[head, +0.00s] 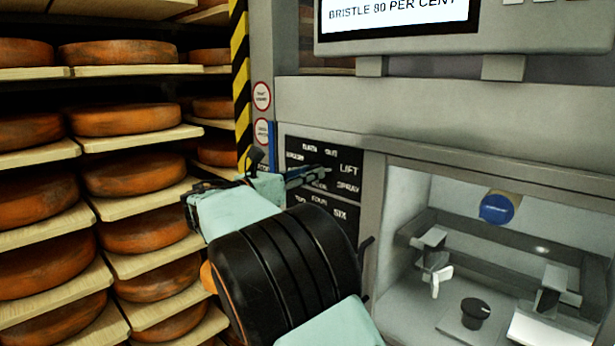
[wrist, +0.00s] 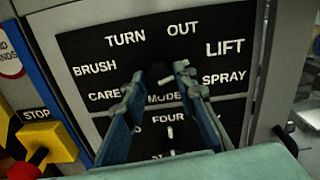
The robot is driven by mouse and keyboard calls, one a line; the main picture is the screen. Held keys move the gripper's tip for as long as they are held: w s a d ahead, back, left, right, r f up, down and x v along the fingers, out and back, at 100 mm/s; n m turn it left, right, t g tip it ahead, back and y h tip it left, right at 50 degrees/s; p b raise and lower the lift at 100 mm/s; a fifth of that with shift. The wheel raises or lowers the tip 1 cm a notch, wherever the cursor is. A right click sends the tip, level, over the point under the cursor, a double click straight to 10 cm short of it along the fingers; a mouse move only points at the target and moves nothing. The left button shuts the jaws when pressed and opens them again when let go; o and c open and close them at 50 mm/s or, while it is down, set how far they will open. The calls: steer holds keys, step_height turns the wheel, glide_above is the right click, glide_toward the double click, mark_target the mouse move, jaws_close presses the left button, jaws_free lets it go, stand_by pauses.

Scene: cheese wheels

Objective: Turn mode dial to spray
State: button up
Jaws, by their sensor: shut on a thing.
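The mode dial (wrist: 158,73) is a dark knob on a black panel (wrist: 85,48) in the wrist view. White words around it read CARE, BRUSH, TURN, OUT, LIFT and SPRAY (wrist: 223,77), with SPRAY to its right. My gripper (wrist: 160,87) has its two blue fingers on either side of the dial, shut on it. A small white mark shows by the right fingertip; I cannot tell clearly which word the dial points to. In the head view my gripper (head: 312,176) reaches the panel and hides the dial.
A second dial (wrist: 169,138) sits just below, partly hidden between my fingers. A yellow STOP box with a red button (wrist: 38,160) is at left. In the head view, cheese shelves (head: 140,130) stand at left and an open lit bay (head: 400,210) at right.

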steer(key=shift+f+m+b, duration=0.1)
steer(key=shift+m+b, duration=2.5)
steer(key=shift+m, duration=1.3)
steer(key=o, duration=1.1)
steer(key=shift+s, duration=0.1)
steer(key=v, duration=1.2)
